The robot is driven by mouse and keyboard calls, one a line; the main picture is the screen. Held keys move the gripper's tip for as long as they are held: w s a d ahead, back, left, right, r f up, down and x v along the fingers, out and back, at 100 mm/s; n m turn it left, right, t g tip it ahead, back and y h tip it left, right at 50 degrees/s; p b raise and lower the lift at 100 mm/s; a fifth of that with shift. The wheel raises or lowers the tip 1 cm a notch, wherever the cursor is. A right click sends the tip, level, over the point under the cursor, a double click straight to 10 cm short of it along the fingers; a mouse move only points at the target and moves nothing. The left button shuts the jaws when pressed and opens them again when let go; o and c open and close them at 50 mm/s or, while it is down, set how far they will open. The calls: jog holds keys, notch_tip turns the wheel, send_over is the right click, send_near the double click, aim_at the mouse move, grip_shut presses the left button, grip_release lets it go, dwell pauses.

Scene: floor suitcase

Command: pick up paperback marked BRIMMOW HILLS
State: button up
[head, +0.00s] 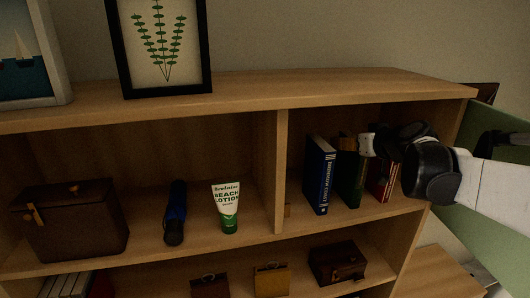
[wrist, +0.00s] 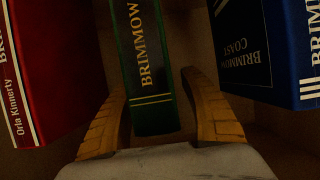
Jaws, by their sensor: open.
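A dark green paperback (wrist: 143,50) has BRIMMOW in gold on its spine; the rest of its title is cut off at the top of the wrist view. In the head view this green book (head: 349,180) stands on the right shelf, partly behind my gripper (head: 364,145). My gripper (wrist: 154,84) is open, with one yellow-brown finger on each side of the green spine. I cannot tell if either finger touches it. A blue book (wrist: 282,50) marked BRIMMOW COAST is to the right in the wrist view, and a red book (wrist: 50,70) by Orla Kinnerty is to the left.
In the head view the blue book (head: 319,175) stands left of the green one and the red book (head: 382,182) right. A wooden divider (head: 280,170) closes the compartment's left. Beyond it are a lotion tube (head: 226,207), a dark blue object (head: 175,212) and a brown box (head: 70,220).

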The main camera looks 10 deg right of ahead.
jog(key=shift+w+a+f, duration=0.1)
jog(key=shift+w+f, duration=0.1)
jog(key=shift+w, duration=0.2)
jog(key=c, duration=1.1)
grip_shut()
jog(key=shift+r, duration=0.1)
